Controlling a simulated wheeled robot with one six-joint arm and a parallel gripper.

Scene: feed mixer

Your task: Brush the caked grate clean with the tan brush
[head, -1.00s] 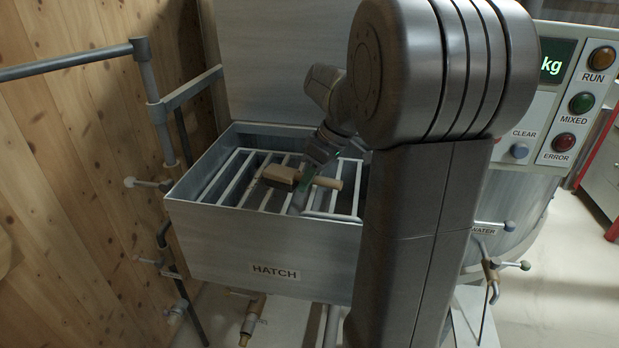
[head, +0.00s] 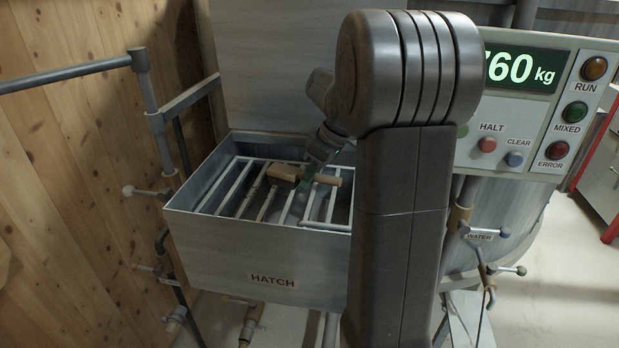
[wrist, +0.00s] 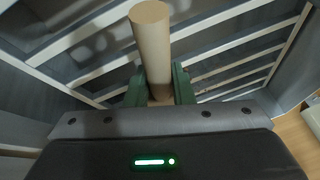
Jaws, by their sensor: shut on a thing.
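The grate (head: 237,188) of pale bars lies inside the open metal hatch box (head: 215,235). A few bars left of and below the brush look brownish, as if caked. The tan brush (head: 284,172) is above the grate, its wide block to the left and its round handle to the right. My gripper (head: 308,181) is shut on the handle, coming down from above. In the wrist view the handle (wrist: 150,45) stands between the green fingers of my gripper (wrist: 158,92), with grate bars behind it. The bristles are hidden, so contact with the bars cannot be told.
My arm hides the right end of the box. The raised lid (head: 270,70) stands behind it. A control panel (head: 535,110) reading 760 kg is at right, above a water valve (head: 480,237). A railing (head: 150,95) and wooden wall (head: 60,180) are at left.

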